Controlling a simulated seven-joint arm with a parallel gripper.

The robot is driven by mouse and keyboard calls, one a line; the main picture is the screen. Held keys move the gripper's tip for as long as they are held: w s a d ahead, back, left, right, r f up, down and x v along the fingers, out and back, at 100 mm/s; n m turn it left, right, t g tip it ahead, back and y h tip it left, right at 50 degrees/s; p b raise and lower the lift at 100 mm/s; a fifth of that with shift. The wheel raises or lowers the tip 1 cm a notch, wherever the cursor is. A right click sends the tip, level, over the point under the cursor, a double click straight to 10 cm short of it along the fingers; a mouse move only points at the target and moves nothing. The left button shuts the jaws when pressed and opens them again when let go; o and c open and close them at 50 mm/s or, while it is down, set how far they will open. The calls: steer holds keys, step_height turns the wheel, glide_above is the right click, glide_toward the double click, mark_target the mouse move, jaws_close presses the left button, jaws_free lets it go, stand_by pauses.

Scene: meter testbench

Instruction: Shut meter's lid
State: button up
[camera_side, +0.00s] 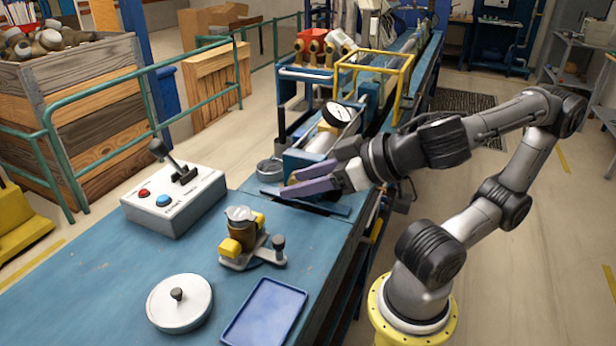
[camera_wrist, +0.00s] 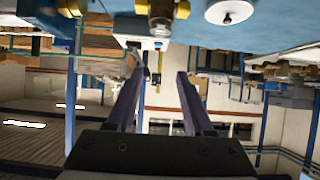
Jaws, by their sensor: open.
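The meter (camera_side: 241,237) stands on the blue bench, a small brass-brown body with yellow end pieces on a light base. A pale grey cap-like part (camera_side: 239,214) at its top looks like the lid; its exact angle is too small to tell. The meter's brass body also shows at the top of the wrist view (camera_wrist: 161,22). My gripper (camera_side: 287,185) is open and empty, with long purple fingers. In the side view it is up and right of the meter, apart from it. Its two fingers also show in the wrist view (camera_wrist: 160,75), with nothing between them.
A control box (camera_side: 174,200) with a lever and red and blue buttons stands left of the meter. A round white knobbed disc (camera_side: 180,303) and a blue tray (camera_side: 264,313) lie near the front. A dial gauge (camera_side: 336,115) sits behind my gripper, near a yellow frame (camera_side: 375,70).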

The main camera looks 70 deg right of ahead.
steer(key=shift+s+r, duration=0.25)
steer(key=shift+d+r, duration=0.1)
steer(key=shift+d, duration=0.1)
stand_by(0.3)
steer(key=s+d+f+m+g+h, duration=0.25)
steer(key=d+m+g+h, duration=0.2)
steer(key=d, duration=0.35)
steer(key=a+n+y, duration=0.1)
steer(key=s+a+f+n+g+y, duration=0.1)
steer(key=a+n+y, duration=0.1)
steer(key=s+a+n+g+y, duration=0.1)
steer(key=a, duration=0.1)
steer(key=shift+a+f+n+y, duration=0.1)
steer(key=shift+f+n+y, duration=0.15)
steer(key=shift+f, duration=0.1)
